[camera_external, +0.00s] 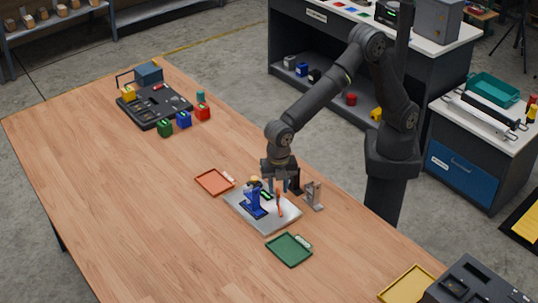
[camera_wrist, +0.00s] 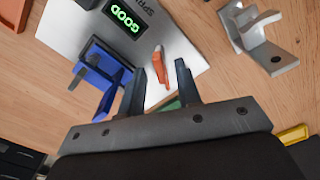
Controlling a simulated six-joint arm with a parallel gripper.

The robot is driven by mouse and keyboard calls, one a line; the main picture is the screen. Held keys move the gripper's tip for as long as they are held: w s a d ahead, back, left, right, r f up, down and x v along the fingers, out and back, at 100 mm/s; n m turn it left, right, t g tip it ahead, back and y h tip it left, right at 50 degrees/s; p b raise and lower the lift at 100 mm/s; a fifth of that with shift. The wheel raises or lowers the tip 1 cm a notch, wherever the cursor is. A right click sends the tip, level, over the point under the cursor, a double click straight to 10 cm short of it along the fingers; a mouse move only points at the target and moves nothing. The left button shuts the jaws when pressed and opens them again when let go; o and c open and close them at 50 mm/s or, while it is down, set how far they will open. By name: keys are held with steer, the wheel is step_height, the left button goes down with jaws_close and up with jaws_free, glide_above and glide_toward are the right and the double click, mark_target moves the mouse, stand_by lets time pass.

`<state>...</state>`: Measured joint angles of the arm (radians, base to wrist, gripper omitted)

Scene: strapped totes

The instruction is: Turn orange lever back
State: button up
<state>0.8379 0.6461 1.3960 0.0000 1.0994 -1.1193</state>
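The orange lever (camera_external: 280,206) stands on a light metal plate (camera_external: 270,227), near its right side in the external view. In the wrist view the lever (camera_wrist: 160,62) shows between and just beyond my fingertips, leaning slightly. My gripper (camera_external: 284,186) is above the plate's back edge, pointing down. In the wrist view its two fingers (camera_wrist: 161,68) are apart with a gap between them, and I see no contact with the lever. A blue fixture (camera_wrist: 96,72) is on the plate beside the lever. A small display (camera_wrist: 125,18) there reads GOOD in green.
A grey metal bracket (camera_external: 314,195) stands right of the plate, close to my gripper. An orange tray (camera_external: 214,182) and a green tray (camera_external: 289,250) lie on either side. The table's left middle is clear.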

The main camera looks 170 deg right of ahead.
steer(key=shift+f, duration=0.3)
jaws_close()
steer(key=shift+n, duration=2.8)
